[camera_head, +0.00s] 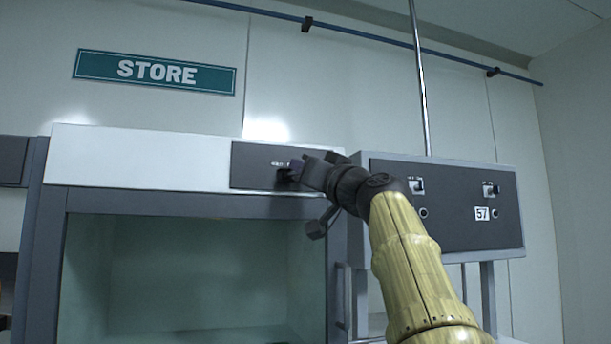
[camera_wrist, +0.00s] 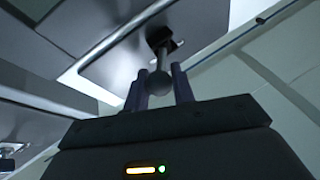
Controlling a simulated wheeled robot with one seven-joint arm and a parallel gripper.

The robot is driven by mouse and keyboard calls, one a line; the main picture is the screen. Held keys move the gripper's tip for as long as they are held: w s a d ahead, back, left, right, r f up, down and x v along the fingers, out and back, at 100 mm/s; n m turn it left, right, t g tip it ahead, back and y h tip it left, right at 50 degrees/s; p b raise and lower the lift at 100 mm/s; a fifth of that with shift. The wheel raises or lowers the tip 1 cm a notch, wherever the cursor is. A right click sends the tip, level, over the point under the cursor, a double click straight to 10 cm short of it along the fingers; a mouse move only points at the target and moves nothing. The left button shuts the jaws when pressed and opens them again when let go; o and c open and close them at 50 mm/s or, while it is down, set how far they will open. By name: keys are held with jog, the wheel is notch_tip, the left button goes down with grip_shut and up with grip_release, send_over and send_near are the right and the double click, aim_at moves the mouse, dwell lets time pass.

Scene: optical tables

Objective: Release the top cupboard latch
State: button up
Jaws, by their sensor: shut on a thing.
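The cupboard (camera_head: 140,171) has a white top band with a dark plate (camera_head: 250,178) at its right end. A small latch (camera_head: 278,164) sits on that plate, and my gripper (camera_head: 295,170) covers its right part. In the wrist view the latch shows as a stem with a round knob (camera_wrist: 158,82), coming out of a dark square mount. My gripper's two fingers (camera_wrist: 159,88) stand on either side of the knob, shut on it. Whether the latch is locked or released cannot be told.
A dark control panel (camera_head: 450,213) with two switches and a 57 label stands right of the cupboard. A green STORE sign (camera_head: 155,72) hangs above. A thin vertical pole (camera_head: 420,80) rises behind the panel. The glass front (camera_head: 190,275) is below the plate.

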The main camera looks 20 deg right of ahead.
jog(key=shift+f, duration=0.1)
dwell(0.3)
jog(key=o, duration=1)
jog(key=shift+d, duration=0.1)
jog(key=shift+c, duration=0.2)
jog(key=shift+s+d+f+b, duration=0.1)
jog(key=shift+s+f+b, duration=0.15)
jog(key=shift+s+b, duration=0.25)
jog(key=b+v, duration=0.9)
jog(key=v, duration=0.7)
jog(key=shift+b, duration=0.35)
jog(key=shift+s+f, duration=0.1)
